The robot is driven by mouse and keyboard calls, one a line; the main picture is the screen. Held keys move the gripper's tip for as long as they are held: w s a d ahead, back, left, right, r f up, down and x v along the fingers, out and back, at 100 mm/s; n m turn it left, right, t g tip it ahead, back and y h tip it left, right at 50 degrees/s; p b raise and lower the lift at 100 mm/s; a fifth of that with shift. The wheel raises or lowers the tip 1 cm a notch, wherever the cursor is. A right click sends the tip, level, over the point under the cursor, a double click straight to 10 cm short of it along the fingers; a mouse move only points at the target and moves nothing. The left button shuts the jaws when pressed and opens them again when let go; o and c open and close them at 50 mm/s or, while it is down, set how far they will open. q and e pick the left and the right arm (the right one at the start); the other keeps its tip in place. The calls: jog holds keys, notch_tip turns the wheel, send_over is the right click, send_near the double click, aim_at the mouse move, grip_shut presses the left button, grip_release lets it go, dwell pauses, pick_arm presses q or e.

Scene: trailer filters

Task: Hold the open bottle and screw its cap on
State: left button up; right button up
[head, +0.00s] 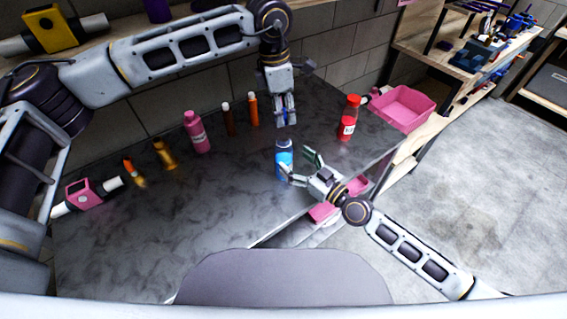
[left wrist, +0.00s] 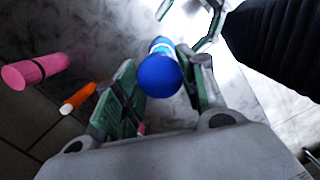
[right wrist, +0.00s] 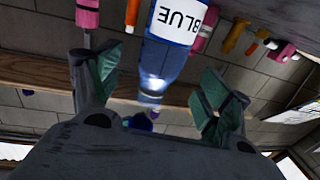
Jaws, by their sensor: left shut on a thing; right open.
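The blue bottle (head: 284,160) stands upright on the dark table, and its "BLUE" label and bare neck show upside down in the right wrist view (right wrist: 170,55). My left gripper (head: 286,121) points down above the bottle, shut on the blue cap (left wrist: 160,77). The cap also shows in the right wrist view (right wrist: 139,122), apart from the neck and in rough line with it. My right gripper (head: 298,161) is open beside the bottle, with its fingers spread to either side. In the right wrist view, the bottle appears between the fingers; whether they touch it is unclear.
A red bottle (head: 349,118) stands to the right, near a pink bin (head: 403,107). A pink bottle (head: 197,132), a brown bottle (head: 228,120) and an orange bottle (head: 253,111) stand to the left. The table's front left is clear.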

aim_at(284, 137)
jog(key=shift+x, duration=2.7)
jog(key=shift+c, duration=0.3)
jog(key=c, duration=1.5)
pick_arm(q)
jog(key=shift+f, duration=2.5)
jog(key=shift+f, duration=0.15)
jog(key=shift+f, duration=0.75)
jog(key=shift+f, duration=0.6)
